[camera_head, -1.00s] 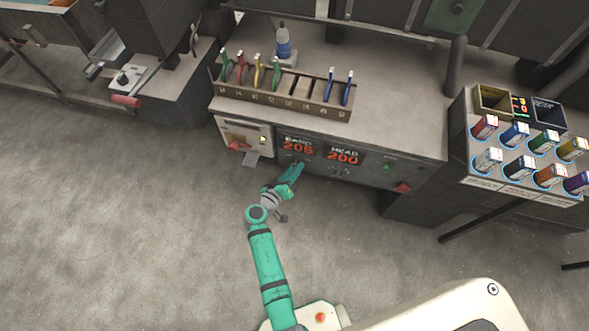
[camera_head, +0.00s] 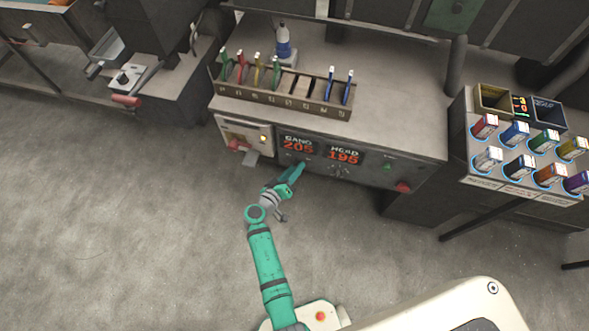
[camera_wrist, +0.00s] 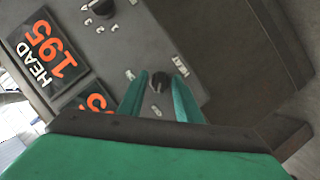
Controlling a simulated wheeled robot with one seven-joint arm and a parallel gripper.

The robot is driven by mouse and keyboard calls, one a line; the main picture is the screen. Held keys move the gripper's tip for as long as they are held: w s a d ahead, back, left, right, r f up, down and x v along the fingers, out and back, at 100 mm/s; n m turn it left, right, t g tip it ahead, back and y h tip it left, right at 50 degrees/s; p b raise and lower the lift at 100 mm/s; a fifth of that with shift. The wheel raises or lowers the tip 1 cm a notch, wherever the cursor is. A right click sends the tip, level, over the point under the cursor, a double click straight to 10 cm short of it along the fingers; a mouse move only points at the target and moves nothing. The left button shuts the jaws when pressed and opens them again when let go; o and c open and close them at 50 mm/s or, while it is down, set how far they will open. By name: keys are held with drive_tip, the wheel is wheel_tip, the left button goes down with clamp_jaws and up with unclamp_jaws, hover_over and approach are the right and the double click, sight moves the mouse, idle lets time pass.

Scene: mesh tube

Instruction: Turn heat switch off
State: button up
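The heat switch (camera_wrist: 158,82) is a small dark round knob on a dark grey panel (camera_wrist: 160,35), with the word HEAT printed beside it. My gripper (camera_wrist: 159,88) reaches toward the panel in the wrist view. Its two green fingers are apart, one on each side of the knob, and gaps show between knob and fingers. I cannot tell clearly which mark the knob points at. In the head view my gripper (camera_head: 300,168) is at the panel's front, below the left orange display, and hides the knob.
A HEAD display (camera_wrist: 52,48) reading 195 and a second black knob (camera_wrist: 103,8) are on the same panel. A rack with coloured tools (camera_head: 285,92) stands on the bench top (camera_head: 395,115). A stand of coloured cartridges (camera_head: 470,160) is at right. Floor in front is clear.

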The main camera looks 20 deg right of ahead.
drive_tip(key=v, duration=1)
drive_tip(key=shift+s+a, duration=0.25)
drive_tip(key=shift+s, duration=0.05)
drive_tip(key=shift+r, duration=0.1)
